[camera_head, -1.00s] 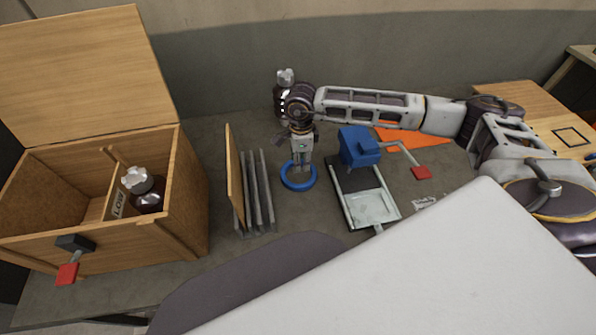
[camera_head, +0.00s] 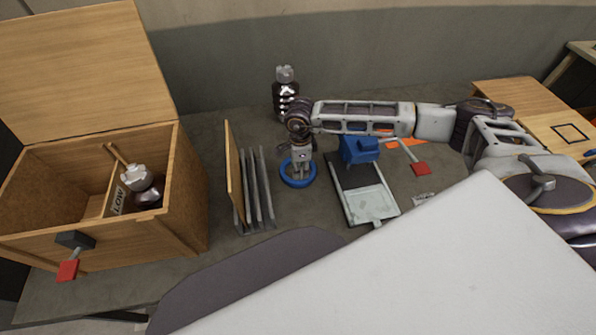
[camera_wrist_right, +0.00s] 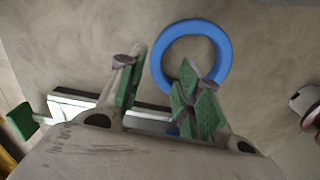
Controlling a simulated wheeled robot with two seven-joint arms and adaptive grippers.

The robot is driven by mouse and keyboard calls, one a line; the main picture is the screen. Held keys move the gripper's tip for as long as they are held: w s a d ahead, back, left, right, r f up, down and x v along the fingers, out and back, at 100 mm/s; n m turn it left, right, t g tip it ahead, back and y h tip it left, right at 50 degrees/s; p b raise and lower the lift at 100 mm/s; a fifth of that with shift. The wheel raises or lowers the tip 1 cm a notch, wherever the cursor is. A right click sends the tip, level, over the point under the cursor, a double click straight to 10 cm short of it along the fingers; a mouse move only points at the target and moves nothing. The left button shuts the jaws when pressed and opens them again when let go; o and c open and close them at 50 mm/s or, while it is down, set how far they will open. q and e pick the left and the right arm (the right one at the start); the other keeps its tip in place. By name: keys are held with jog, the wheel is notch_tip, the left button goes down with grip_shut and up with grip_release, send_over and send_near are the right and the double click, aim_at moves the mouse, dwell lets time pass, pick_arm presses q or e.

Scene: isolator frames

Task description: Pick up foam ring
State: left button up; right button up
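The blue foam ring (camera_head: 297,184) lies flat on the grey bench, between the slotted rack and the blue clamp device. In the right wrist view the ring (camera_wrist_right: 192,27) shows behind the fingertips. There my right gripper (camera_wrist_right: 163,66) is open with green-padded fingers. One finger overlaps the ring's opening and near part; the other is outside its left side. The left rim shows in the gap. I cannot tell whether the fingers touch it. My left gripper is not in view.
A rack (camera_head: 236,180) with upright plates stands close left of the ring. The blue clamp device (camera_head: 360,149) on its base stands close right. A dark bottle (camera_head: 286,95) stands behind. An open wooden box (camera_head: 185,190) is at left.

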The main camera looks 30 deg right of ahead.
aim_at(300, 181)
notch_tip(300, 181, down, 2)
jog(key=shift+f, duration=0.55)
notch_tip(300, 181, down, 3)
jog(key=shift+d+f, duration=0.1)
jog(key=shift+f, duration=0.05)
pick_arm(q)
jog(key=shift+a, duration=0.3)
pick_arm(e)
jog(key=shift+f, duration=0.8)
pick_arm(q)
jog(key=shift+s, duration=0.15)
